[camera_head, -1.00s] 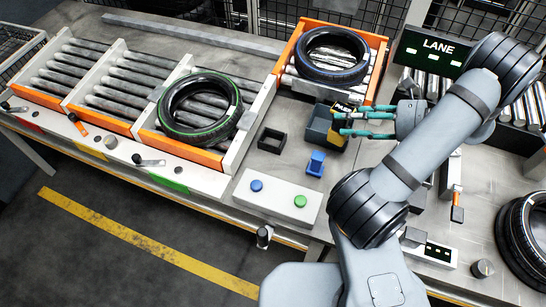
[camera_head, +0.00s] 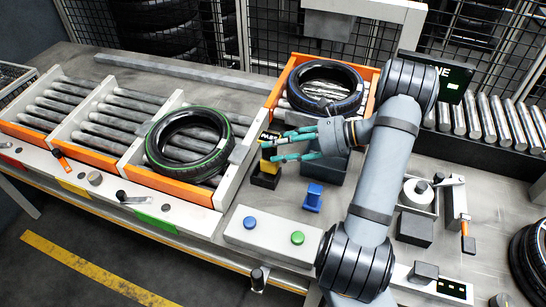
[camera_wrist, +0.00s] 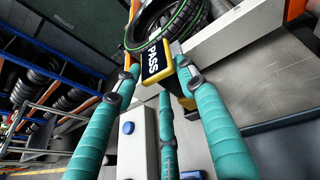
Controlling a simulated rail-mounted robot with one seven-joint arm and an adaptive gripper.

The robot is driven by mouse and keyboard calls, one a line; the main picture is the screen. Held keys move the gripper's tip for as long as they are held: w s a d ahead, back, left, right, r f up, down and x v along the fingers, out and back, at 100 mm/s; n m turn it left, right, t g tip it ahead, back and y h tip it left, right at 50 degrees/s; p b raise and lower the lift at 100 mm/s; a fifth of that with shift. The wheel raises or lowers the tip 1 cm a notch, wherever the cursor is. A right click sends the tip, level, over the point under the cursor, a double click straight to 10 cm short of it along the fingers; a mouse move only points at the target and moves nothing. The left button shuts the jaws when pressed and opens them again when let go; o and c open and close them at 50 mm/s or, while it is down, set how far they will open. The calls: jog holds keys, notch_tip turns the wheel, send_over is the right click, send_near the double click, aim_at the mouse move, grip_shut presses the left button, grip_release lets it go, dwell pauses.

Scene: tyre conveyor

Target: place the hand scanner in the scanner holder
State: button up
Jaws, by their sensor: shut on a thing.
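The hand scanner (camera_head: 268,163) is yellow and black with a lit PASS screen. My gripper (camera_head: 270,149) has teal fingers, shut on the scanner, coming from the right. The scanner is roughly upright directly at the black square scanner holder (camera_head: 264,181), whose lower part shows beneath it. The scanner hides most of the holder. I cannot tell whether its lower end is inside the holder or just above it.
A dark grey box (camera_head: 327,170) stands just right of the scanner. A blue stand (camera_head: 313,196) and a panel with blue and green buttons (camera_head: 272,236) are in front. A green-striped tyre (camera_head: 188,144) lies left, another tyre (camera_head: 325,87) in an orange-sided bay behind.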

jog(key=shift+a+f, duration=0.4)
jog(key=shift+a, duration=0.2)
jog(key=shift+f+p, duration=0.3)
jog(key=shift+f, duration=1.7)
jog(key=shift+f, duration=0.1)
jog(key=o, duration=1.4)
jog(key=shift+c, duration=0.2)
jog(key=shift+o, duration=0.4)
jog(key=shift+d+r, duration=0.1)
jog(key=shift+r, duration=0.1)
jog(key=b+v, duration=0.1)
jog(key=v, duration=1.1)
jog(key=shift+b, duration=0.3)
